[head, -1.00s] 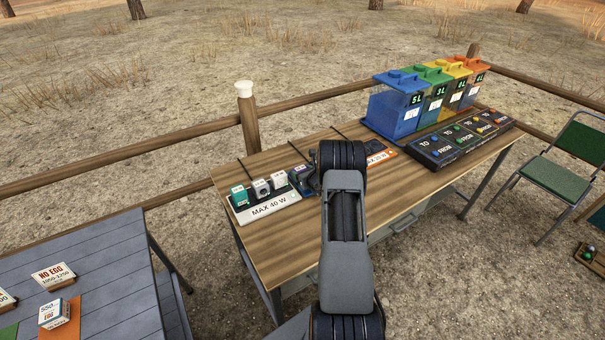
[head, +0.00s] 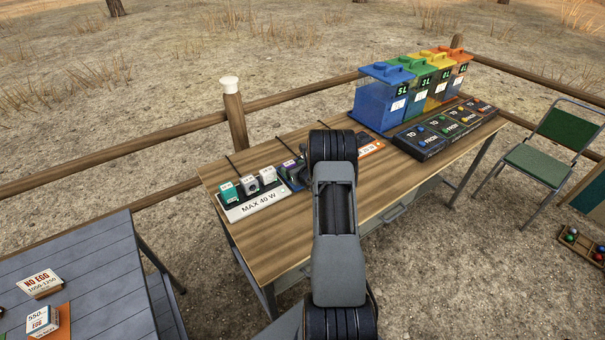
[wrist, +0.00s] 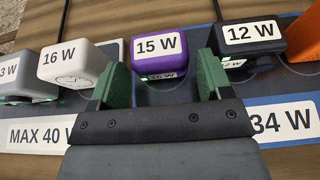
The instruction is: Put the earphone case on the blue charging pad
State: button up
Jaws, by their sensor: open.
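In the wrist view, a purple block marked 15 W (wrist: 159,48) sits between the fingertips of my open gripper (wrist: 158,82). The green fingers stand either side of its near side, and I see no grip on it. A black block marked 12 W (wrist: 251,42) is right of the right finger. The purple and black blocks sit on a blue-edged pad labelled 34 W (wrist: 290,98). A white block marked 16 W (wrist: 75,62), bearing a round dial picture, is left of the left finger. I cannot tell which block is the earphone case. The head view hides my gripper behind my arm.
A pad labelled MAX 40 W (head: 255,204) holds teal, grey and white blocks on the wooden table (head: 270,245). An orange pad (head: 371,148) lies right of my arm. Coloured bins (head: 382,105) and a black button panel (head: 440,133) occupy the table's right end.

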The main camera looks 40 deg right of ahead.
jog(key=b+v, duration=0.1)
jog(key=v, duration=0.8)
jog(key=shift+s+r, duration=0.15)
jog(key=shift+s, duration=0.1)
jog(key=s+a+r+n+g+y, duration=0.2)
jog(key=a+r+n+y, duration=0.15)
jog(key=a+n, duration=0.45)
jog(key=s+a+r+n+g+y, duration=0.1)
jog(key=a+r+n+g+y, duration=0.1)
jog(key=a+r+n, duration=0.5)
jog(key=s+a+r+n+g+y, duration=0.25)
jog(key=a+n, duration=0.25)
jog(key=a, duration=0.6)
jog(key=s+a+r+n+g+h, duration=0.1)
jog(key=s+r+n+h, duration=0.1)
jog(key=s+n, duration=0.5)
jog(key=s+a+r+n+g+h, duration=0.2)
jog(key=s+n+h, duration=0.3)
jog(key=s+n, duration=0.3)
jog(key=shift+r+n, duration=0.65)
jog(key=shift+n, duration=0.25)
